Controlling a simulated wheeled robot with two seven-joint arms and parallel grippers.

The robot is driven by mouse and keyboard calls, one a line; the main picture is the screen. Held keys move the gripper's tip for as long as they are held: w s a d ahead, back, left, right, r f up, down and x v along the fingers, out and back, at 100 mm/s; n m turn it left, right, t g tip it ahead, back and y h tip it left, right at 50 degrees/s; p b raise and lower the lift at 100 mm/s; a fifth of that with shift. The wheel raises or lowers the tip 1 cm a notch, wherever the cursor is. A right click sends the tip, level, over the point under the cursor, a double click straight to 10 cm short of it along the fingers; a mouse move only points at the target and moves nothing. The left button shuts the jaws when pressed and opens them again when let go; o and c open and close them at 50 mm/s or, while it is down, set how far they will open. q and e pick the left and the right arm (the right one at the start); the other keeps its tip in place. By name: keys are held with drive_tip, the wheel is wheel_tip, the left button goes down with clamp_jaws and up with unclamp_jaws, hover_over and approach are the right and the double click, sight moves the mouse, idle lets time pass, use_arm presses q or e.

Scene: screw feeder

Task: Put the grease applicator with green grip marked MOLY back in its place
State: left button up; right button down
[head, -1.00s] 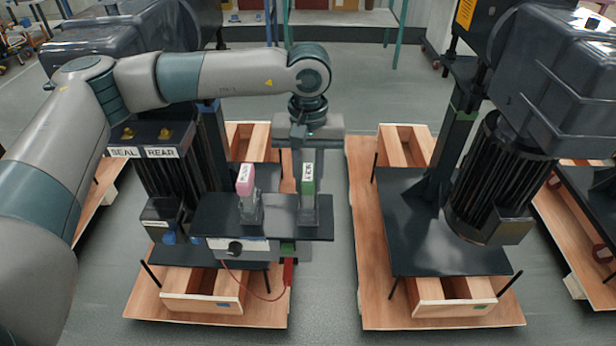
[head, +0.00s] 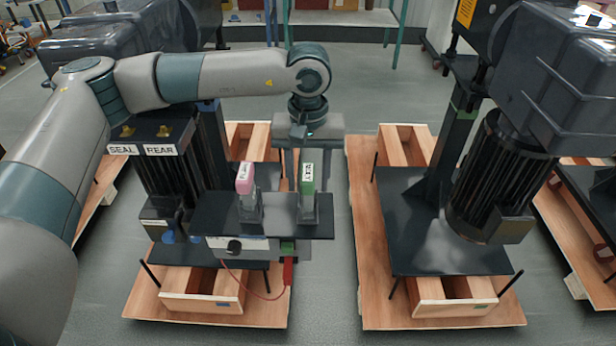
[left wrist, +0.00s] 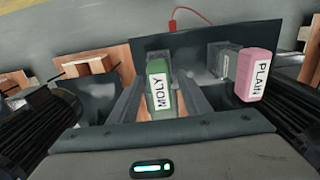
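The grease applicator with green grip marked MOLY (head: 308,180) stands upright at the right end of a small dark tray (head: 280,228). My left gripper (left wrist: 160,88) points down over it, its fingers on either side of the green grip, which also shows in the left wrist view (left wrist: 158,80). Whether the fingers press on the grip or stand slightly apart from it is not clear. A pink applicator marked PLAIN (head: 245,180) stands to the left on the same tray; it also shows in the left wrist view (left wrist: 256,75). My right gripper is out of view.
A dark machine labelled SEAL and REAR (head: 160,150) stands left of the tray. A red lead (head: 288,272) hangs below it. Another dark machine (head: 500,185) stands on a pallet (head: 375,310) at right. Grey floor (head: 335,300) is clear between the pallets.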

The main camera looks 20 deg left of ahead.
use_arm(q)
drive_tip(key=shift+r, duration=0.6)
wheel_tip(320, 180, up, 16)
drive_tip(key=b, duration=0.2)
drive_tip(key=shift+b, duration=0.35)
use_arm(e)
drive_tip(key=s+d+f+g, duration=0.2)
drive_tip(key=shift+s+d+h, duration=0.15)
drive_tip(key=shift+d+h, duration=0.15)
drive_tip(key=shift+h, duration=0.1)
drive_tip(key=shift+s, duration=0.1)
